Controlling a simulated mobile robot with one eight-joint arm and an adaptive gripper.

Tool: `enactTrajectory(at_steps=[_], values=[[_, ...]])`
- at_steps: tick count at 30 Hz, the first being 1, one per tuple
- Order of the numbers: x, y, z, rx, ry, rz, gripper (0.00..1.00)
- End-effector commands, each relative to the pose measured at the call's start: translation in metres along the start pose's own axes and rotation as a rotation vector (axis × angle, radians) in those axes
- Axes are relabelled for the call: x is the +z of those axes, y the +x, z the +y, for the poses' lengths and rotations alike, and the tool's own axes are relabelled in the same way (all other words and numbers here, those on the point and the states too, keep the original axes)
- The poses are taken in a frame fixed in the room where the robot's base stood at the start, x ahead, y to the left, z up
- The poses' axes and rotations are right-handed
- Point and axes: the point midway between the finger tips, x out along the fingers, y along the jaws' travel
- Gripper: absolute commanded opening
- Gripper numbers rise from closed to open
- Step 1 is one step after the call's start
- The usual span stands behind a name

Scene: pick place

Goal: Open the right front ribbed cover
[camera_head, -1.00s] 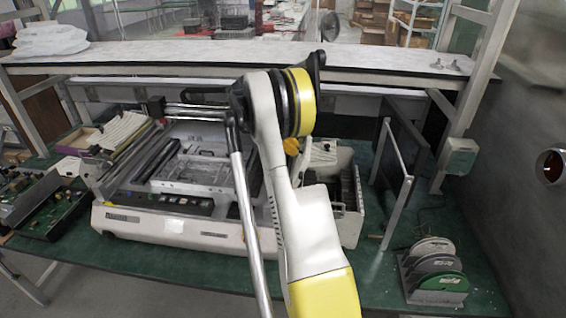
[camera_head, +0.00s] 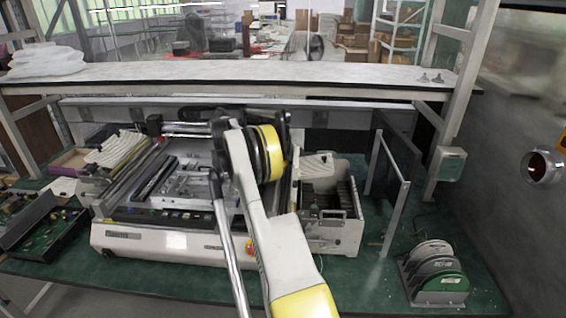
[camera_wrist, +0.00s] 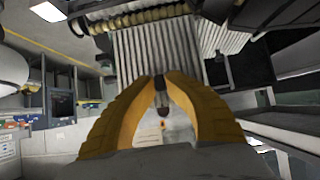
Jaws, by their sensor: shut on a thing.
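In the wrist view a pale ribbed cover (camera_wrist: 155,48) lies directly ahead of my gripper (camera_wrist: 162,84). The gripper's two yellow fingers are closed around a small dark piece at the cover's near edge, which looks like its handle. Much of that piece is hidden between the fingers. In the head view my arm hides the gripper and the front middle of the white machine (camera_head: 128,240). A light lid-like part (camera_head: 318,165) shows just right of my arm, above an open-topped section with dark slots.
Another pale ribbed part (camera_head: 116,148) lies at the machine's left. A dark upright panel with a light frame (camera_head: 391,195) stands to the right. Several discs in a rack (camera_head: 436,298) stand at front right. The green tabletop (camera_head: 360,285) is clear between machine and rack.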

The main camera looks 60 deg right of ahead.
Motion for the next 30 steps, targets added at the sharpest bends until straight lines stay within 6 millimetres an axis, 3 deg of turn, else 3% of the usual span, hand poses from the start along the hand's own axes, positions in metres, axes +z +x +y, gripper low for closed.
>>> enactTrajectory(at_steps=[1,2,3,4,5,17,30], values=[[0.002,0.003,0.001,0.006,0.0,-0.004,0.0],[0.002,0.003,0.001,0.006,0.0,-0.004,0.19],[0.002,0.003,0.001,0.006,0.0,-0.004,0.31],[0.002,0.003,0.001,0.006,0.0,-0.003,0.4],[0.002,0.003,0.001,0.005,0.0,-0.003,0.42],[0.001,-0.008,0.0,0.001,0.0,-0.001,0.42],[0.001,-0.098,-0.001,0.003,0.0,-0.001,0.42]])
